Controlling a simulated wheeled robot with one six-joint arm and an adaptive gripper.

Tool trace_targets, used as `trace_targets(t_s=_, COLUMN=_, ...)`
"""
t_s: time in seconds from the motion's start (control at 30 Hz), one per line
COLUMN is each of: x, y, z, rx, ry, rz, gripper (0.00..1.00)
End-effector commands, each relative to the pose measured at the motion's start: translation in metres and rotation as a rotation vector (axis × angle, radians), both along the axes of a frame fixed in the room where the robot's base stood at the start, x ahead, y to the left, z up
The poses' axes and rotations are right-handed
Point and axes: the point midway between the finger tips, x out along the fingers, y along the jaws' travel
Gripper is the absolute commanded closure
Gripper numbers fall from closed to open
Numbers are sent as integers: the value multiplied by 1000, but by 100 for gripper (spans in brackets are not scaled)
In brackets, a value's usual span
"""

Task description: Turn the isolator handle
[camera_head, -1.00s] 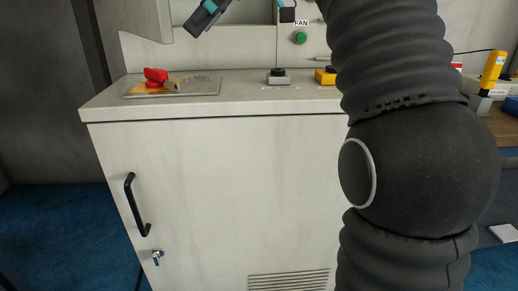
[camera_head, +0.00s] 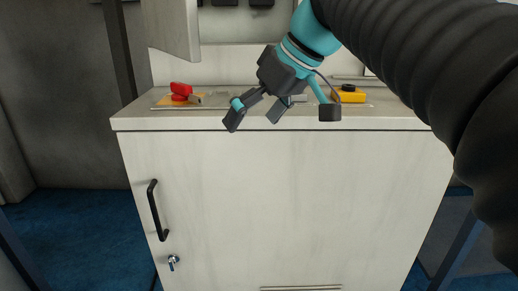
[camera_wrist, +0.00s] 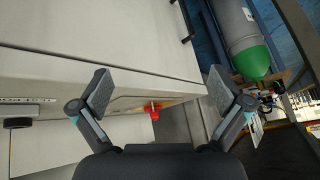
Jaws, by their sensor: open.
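The red isolator handle (camera_head: 181,90) sits on a yellow base on a grey plate, at the left of the cabinet top. In the wrist view the handle (camera_wrist: 154,111) is small, a little below the middle and in line with the gap between the fingers. My gripper (camera_head: 281,116) is open and empty, in front of and to the right of the handle, at about the height of the cabinet top's front edge in the picture. Both fingers also show spread in the wrist view (camera_wrist: 158,90). Nothing touches the handle.
The white cabinet (camera_head: 270,190) has a black door handle (camera_head: 157,210) and a small key lock (camera_head: 173,262). A yellow box with a black button (camera_head: 348,95) stands right on its top. The wrist view shows a green-topped cylinder (camera_wrist: 250,60) at upper right.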

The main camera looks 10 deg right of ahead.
Motion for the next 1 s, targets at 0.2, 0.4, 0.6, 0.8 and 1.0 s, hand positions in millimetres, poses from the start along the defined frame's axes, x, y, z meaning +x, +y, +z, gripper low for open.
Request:
trace_targets(t_s=0.2, x=-16, y=-12, z=-29, rx=-28, ry=25, rz=-112, gripper=0)
trace_targets(t_s=0.4, x=-25, y=-19, z=-46, rx=-44, ry=37, rz=-176, gripper=0)
trace_targets(t_s=0.6, x=-28, y=-21, z=-52, rx=-49, ry=39, rz=-198, gripper=0)
trace_targets(t_s=0.8, x=-28, y=-21, z=-52, rx=-49, ry=39, rz=-198, gripper=0)
trace_targets(t_s=1.0, x=-35, y=-26, z=-64, rx=-59, ry=45, rz=-234, gripper=45)
